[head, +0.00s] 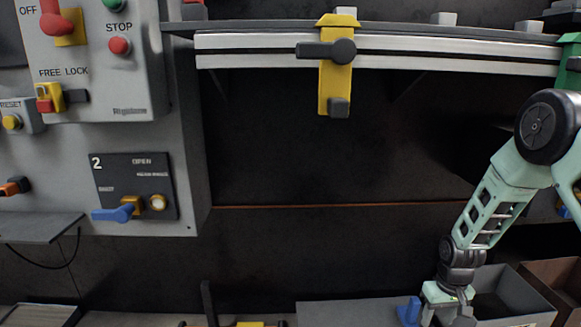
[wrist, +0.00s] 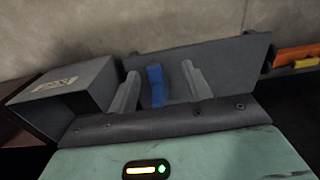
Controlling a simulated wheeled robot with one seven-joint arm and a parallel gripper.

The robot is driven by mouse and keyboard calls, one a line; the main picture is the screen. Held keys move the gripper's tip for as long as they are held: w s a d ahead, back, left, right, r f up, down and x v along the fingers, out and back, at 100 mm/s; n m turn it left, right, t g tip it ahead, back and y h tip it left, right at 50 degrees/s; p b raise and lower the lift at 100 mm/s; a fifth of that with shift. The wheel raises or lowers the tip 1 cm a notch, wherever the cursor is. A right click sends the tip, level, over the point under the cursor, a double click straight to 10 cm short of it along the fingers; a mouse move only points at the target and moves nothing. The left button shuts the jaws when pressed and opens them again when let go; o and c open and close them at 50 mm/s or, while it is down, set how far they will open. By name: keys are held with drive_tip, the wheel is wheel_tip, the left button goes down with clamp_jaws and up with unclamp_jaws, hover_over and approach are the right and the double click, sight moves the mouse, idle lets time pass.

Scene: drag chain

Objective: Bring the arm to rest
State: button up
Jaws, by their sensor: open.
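My mint-green arm reaches down at the right of the head view, and its wrist (head: 461,262) is low near the bottom edge. The fingertips are cut off or hidden there. In the wrist view my gripper (wrist: 162,88) is open, with its two grey fingers apart. A blue upright piece (wrist: 155,86) shows between the fingers in the picture, and I cannot tell whether it touches them. A blue piece (head: 409,311) also shows just left of the gripper in the head view.
A grey open box (head: 505,290) stands right of the gripper. A grey panel with switches (head: 130,158) is at the left. A rail (head: 430,52) with a yellow clamp (head: 335,85) crosses the top. The dark middle area is clear of the arm.

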drive_tip(key=s+a+r+n+p, duration=0.1)
drive_tip(key=s+a+r, duration=0.3)
drive_tip(key=a+r, duration=0.25)
drive_tip(key=s+a+r+n+y, duration=0.1)
drive_tip(key=s+a+r, duration=0.2)
drive_tip(key=a+r, duration=0.35)
drive_tip(key=s+a+r+n+p, duration=0.1)
drive_tip(key=s+a+r, duration=0.3)
drive_tip(key=a+r, duration=0.25)
drive_tip(key=s+a+r+n+p, duration=0.15)
drive_tip(key=s+r, duration=0.35)
drive_tip(key=s, duration=0.5)
drive_tip(key=s+a+r+n, duration=0.25)
drive_tip(key=s+r, duration=0.25)
drive_tip(key=s, duration=0.5)
wheel_tip(320, 180, up, 38)
drive_tip(key=p, duration=3.8)
drive_tip(key=shift+w+h, duration=0.3)
drive_tip(key=shift+w, duration=0.05)
